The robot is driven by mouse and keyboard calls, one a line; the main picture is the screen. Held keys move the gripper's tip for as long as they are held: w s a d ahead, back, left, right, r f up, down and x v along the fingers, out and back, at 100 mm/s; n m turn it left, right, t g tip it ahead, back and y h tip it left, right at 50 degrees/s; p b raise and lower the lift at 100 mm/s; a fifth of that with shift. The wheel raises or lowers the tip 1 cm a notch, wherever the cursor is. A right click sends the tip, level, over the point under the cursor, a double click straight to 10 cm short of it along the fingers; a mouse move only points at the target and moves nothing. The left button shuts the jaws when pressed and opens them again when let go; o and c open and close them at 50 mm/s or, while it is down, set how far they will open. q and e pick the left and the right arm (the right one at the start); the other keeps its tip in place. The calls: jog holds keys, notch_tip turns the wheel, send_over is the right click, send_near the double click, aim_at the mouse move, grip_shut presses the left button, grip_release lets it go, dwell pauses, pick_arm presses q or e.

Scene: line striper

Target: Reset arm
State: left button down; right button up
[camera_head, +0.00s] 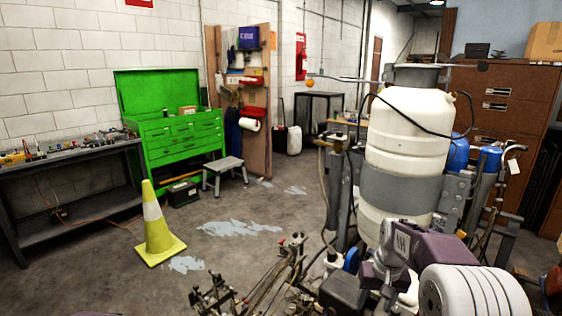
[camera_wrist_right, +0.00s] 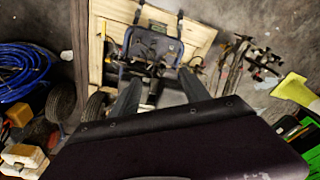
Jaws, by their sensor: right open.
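The line striper (camera_head: 405,150) stands at the right in the head view, with a large white tank, a grey band and a black hose. My right arm, white and purple, reaches in from the lower right in front of it. My right gripper (camera_wrist_right: 160,92) shows in the right wrist view with its two grey fingers apart. It points down over dark machine parts and a wooden board, and nothing is clearly held between the fingers. In the head view its fingertips are hard to make out. My left gripper is not in view.
A yellow cone (camera_head: 159,228) stands on the floor at the left, by a dark workbench (camera_head: 75,150). A green tool chest (camera_head: 180,135) and a small step stool (camera_head: 223,170) are behind. Blue hose (camera_wrist_right: 22,75) lies at the left in the wrist view. Open floor lies centre-left.

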jog(key=s+a+n, duration=0.2)
jog(key=s+a, duration=0.4)
jog(key=s, duration=0.3)
jog(key=s+f, duration=0.6)
jog(key=s, duration=0.4)
jog(key=shift+s+a+p, duration=0.35)
jog(key=shift+p, duration=0.1)
